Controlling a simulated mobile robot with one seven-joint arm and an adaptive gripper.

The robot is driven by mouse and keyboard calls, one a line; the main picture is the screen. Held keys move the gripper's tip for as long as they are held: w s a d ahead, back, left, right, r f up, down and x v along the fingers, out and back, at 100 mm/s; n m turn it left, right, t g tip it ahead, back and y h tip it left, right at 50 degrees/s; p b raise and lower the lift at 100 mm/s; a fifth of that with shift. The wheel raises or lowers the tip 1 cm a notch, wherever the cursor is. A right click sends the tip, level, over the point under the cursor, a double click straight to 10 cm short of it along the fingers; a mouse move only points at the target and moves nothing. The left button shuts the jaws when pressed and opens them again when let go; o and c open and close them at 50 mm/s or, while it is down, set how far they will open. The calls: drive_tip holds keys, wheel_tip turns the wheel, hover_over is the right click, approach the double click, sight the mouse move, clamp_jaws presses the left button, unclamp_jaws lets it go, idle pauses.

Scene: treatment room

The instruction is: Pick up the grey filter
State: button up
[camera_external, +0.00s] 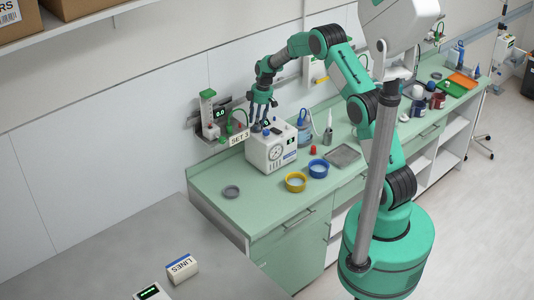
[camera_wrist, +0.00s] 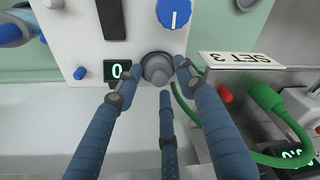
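A grey, round, stepped piece that looks like the grey filter (camera_wrist: 156,68) sits on the white device's panel in the wrist view, beside a small lit display. My gripper (camera_wrist: 157,76) has its fingertips close around it: one at its left, one at its right, and the third just below. Whether the fingertips press on it cannot be told. In the external view my gripper (camera_external: 262,125) points down at the top of the white device (camera_external: 270,150), and the piece is hidden there by the fingers. A flat grey round item (camera_external: 231,191) lies on the green counter to the left.
A green-hosed unit (camera_external: 209,115) and a "SET 3" sign (camera_external: 239,140) stand close to the device. A blue-and-white dial (camera_wrist: 174,12) is near the piece. Yellow (camera_external: 296,182) and blue (camera_external: 318,168) rings lie in front on the counter (camera_external: 245,215), whose front left is mostly clear.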

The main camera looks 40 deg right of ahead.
drive_tip(key=c, duration=0.9)
drive_tip(key=shift+c, duration=0.2)
drive_tip(key=shift+r, duration=0.25)
clamp_jaws()
wheel_tip(320, 180, up, 10)
drive_tip(key=b, duration=0.1)
drive_tip(key=shift+f, duration=0.25)
